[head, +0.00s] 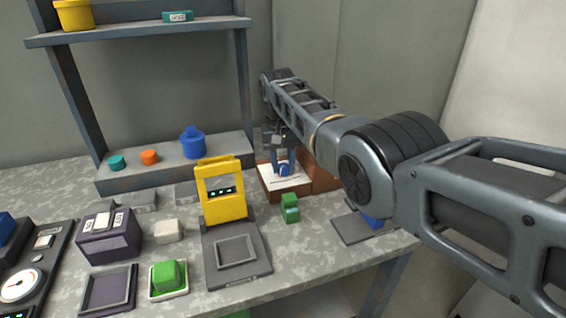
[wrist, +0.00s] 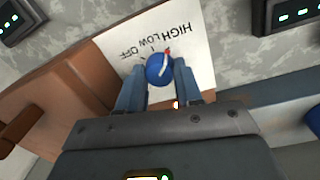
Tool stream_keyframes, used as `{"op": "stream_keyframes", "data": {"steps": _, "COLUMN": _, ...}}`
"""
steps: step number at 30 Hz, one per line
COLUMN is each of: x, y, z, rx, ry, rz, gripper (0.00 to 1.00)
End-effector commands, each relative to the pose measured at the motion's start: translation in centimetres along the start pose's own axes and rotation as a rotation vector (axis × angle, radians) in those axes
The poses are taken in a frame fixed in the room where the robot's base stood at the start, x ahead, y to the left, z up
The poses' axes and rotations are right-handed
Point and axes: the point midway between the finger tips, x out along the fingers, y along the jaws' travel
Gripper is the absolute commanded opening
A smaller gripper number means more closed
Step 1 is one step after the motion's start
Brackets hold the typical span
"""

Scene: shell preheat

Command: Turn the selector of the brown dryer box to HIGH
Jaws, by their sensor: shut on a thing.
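The brown dryer box (wrist: 75,85) fills the left of the wrist view; in the head view the box (head: 322,176) is partly behind my arm. Its white panel (wrist: 200,60) carries the words OFF, LOW and HIGH, upside down in the wrist view. The selector is a round blue knob (wrist: 157,72) with a white line and a red tip. The red tip points up and right, roughly toward HIGH; exact alignment is hard to tell. My gripper (wrist: 158,80) is shut on the knob, one finger each side. In the head view the knob (head: 284,170) shows below my gripper (head: 283,160).
A green block (head: 290,208) stands just in front of the dryer box. A yellow frame device (head: 222,190) stands left of it. A shelf (head: 170,165) with a blue jar (head: 192,142) is behind. A dark purple box (head: 108,235) and green button (head: 168,276) are farther left.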

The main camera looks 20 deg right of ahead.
Motion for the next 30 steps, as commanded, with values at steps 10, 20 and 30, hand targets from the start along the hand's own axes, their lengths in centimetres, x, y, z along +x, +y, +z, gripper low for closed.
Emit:
{"op": "stream_keyframes", "data": {"steps": 10, "x": -0.1, "y": 0.0, "z": -0.1, "rx": 0.0, "ry": 0.003, "rz": -0.001, "gripper": 0.41}}
{"op": "stream_keyframes", "data": {"steps": 20, "x": 0.0, "y": 0.0, "z": 0.0, "rx": 0.0, "ry": 0.001, "rz": -0.001, "gripper": 0.6}}
{"op": "stream_keyframes", "data": {"steps": 30, "x": -2.7, "y": 0.0, "z": -0.1, "rx": -0.001, "ry": 0.005, "rz": -0.002, "gripper": 0.6}}
